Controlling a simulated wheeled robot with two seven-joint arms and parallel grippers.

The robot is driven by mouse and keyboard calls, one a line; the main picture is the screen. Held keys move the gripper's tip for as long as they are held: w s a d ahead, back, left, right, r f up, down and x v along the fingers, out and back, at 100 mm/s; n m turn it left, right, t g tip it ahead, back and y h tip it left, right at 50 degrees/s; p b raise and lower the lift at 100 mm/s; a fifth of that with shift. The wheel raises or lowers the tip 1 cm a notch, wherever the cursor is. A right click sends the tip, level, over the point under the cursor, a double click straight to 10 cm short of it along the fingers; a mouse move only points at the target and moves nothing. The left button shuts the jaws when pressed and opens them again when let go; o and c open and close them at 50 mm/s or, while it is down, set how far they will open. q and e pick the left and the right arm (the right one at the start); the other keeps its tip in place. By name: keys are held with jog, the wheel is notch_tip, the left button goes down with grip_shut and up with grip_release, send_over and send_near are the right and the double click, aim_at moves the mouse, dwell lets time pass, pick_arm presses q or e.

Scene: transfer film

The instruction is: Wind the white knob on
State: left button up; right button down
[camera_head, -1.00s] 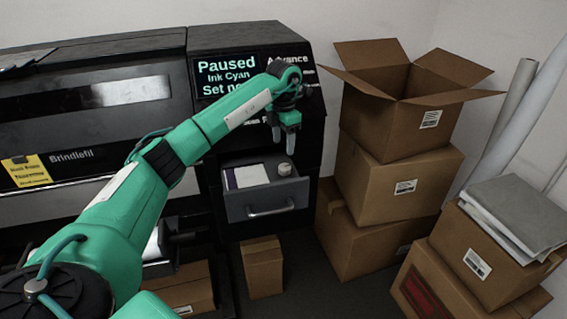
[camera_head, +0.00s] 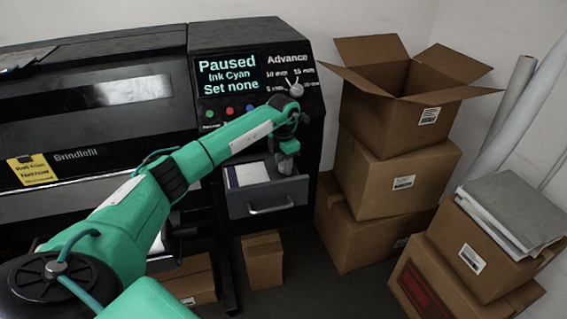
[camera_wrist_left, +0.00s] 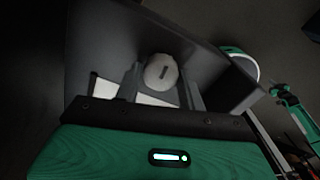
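The white knob (camera_head: 295,89) is a pale dial with a pointer on the printer's control panel, under the word "Advance" and among mm marks. My left gripper (camera_head: 287,165) is lower, pointing down at the right part of an open grey drawer (camera_head: 268,198). In the left wrist view a round, pale-topped object (camera_wrist_left: 161,72) with a short dark mark lies between the two fingers of my left gripper (camera_wrist_left: 162,85). The fingers are apart, one on each side; I cannot tell whether they touch it. In the head view the gripper hides this object.
The panel screen (camera_head: 229,76) reads "Paused, Ink Cyan, Set none". Coloured buttons (camera_head: 229,111) sit below it. A white-topped block (camera_head: 247,174) lies in the drawer's left part. Stacked cardboard boxes (camera_head: 385,184) stand close on the right; a small box (camera_head: 263,262) stands below the drawer.

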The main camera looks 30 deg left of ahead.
pick_arm(q)
jog(key=c, duration=0.5)
jog(key=shift+f+m+b, duration=0.1)
jog(key=shift+m+b, duration=1.3)
jog(key=shift+b, duration=0.1)
jog(key=shift+m+b, duration=0.9)
jog(key=shift+m, duration=0.4)
jog(key=shift+w+m, duration=0.1)
jog(key=shift+m, duration=0.2)
jog(key=o, duration=1)
jog(key=shift+c, duration=0.2)
